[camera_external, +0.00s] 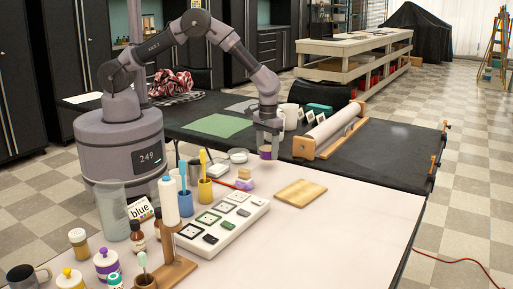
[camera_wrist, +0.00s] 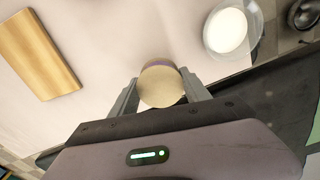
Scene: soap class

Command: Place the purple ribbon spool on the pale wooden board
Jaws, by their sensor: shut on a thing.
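The ribbon spool (camera_external: 266,153), purple with a pale tan end, is held between the fingers of my gripper (camera_external: 267,147). In the wrist view the spool (camera_wrist: 162,86) shows its round tan end between the two fingers, with a thin purple edge behind it. My gripper points down and holds the spool above the tables, near where the pale and dark tops meet. The pale wooden board (camera_external: 300,193) lies flat and bare on the pale table, nearer the camera and to the right of my gripper. It also shows at the upper left of the wrist view (camera_wrist: 38,55).
A round white dish (camera_external: 238,156) lies left of my gripper. A roller stand (camera_external: 333,132) is behind. The pale table around the board is clear.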

